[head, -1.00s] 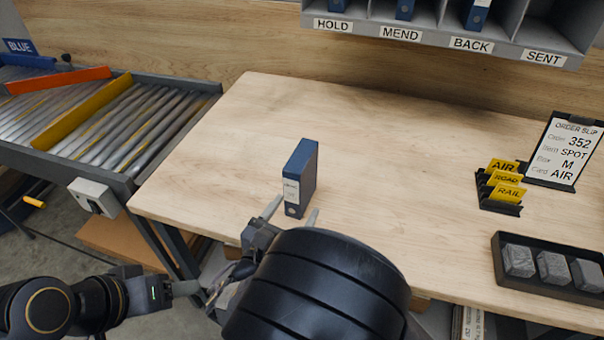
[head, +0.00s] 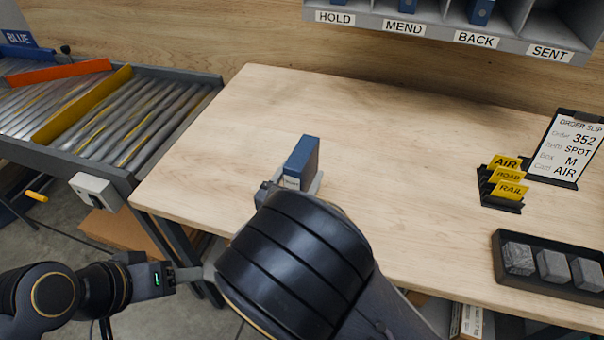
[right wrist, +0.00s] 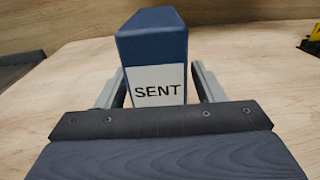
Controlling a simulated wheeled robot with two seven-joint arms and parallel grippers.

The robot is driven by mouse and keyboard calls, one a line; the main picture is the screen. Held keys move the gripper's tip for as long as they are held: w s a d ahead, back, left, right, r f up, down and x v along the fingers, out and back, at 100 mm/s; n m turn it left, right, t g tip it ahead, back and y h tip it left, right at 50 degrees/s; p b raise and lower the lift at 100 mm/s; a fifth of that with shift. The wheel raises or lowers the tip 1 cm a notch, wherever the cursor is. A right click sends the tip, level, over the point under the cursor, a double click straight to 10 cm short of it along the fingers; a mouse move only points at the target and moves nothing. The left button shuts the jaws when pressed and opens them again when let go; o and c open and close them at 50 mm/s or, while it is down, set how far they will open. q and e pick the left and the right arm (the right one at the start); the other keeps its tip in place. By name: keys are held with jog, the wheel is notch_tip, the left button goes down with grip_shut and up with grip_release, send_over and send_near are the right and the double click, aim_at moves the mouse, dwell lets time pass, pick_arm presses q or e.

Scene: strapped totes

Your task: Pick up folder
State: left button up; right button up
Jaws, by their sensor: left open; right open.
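In the right wrist view the folder (right wrist: 153,45) shows a white label reading SENT. My right gripper (right wrist: 158,92) is open, with one finger on each side of the folder; whether they touch it I cannot tell. In the head view my right arm hides the folder's lower part and most of this gripper. My left gripper (head: 192,274) is open and empty, low at the left, off the table's front edge and partly covered by my right arm.
A roller conveyor (head: 110,115) with orange and yellow bars is at the left. A shelf (head: 440,31) labelled HOLD, MEND, BACK and SENT is at the back. Yellow cards (head: 508,175), an order slip (head: 566,148) and a tray of grey blocks (head: 505,280) are at the right. The table's middle is clear.

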jog(key=c, duration=1.1)
jog(key=shift+c, duration=0.4)
jog(key=shift+r, duration=0.15)
